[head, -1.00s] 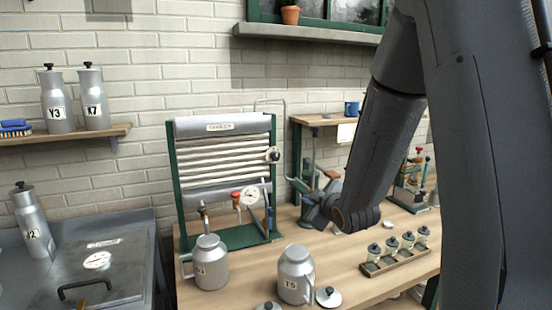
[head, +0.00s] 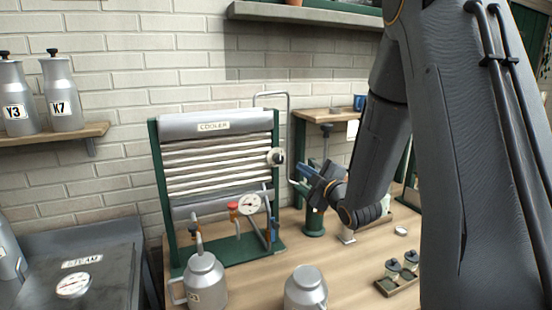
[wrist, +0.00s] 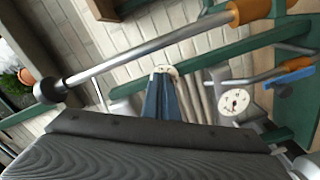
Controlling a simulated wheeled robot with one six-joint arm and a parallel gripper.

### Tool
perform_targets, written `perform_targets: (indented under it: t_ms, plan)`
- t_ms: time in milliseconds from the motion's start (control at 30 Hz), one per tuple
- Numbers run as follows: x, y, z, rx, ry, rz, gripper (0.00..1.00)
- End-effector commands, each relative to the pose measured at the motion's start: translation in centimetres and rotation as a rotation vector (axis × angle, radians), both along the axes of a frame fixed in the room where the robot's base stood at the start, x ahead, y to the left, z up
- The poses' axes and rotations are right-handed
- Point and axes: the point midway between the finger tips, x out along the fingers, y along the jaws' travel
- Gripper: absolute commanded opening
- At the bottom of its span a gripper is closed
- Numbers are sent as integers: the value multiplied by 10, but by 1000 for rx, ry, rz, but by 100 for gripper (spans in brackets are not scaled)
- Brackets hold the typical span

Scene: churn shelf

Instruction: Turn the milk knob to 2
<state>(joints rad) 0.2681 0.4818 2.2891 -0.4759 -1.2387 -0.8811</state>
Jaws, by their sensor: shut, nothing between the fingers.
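The cooler (head: 213,127) is a green frame with pale horizontal pipes against the brick wall. Which setting the knob shows is too small to tell.
A red-handled valve (head: 233,206) and a white dial gauge (head: 249,204) are on the cooler's lower front. Milk cans (head: 205,283) stand on the bench before it. A metal rod with a black end (wrist: 150,55) crosses the wrist view.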

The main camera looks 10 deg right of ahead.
Motion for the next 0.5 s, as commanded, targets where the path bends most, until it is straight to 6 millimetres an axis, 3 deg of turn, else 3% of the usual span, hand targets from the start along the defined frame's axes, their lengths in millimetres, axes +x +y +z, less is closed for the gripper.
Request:
perform_targets:
  t_ms: [500]
  plan:
    - [54,25,-2,-1,-1,22,0]
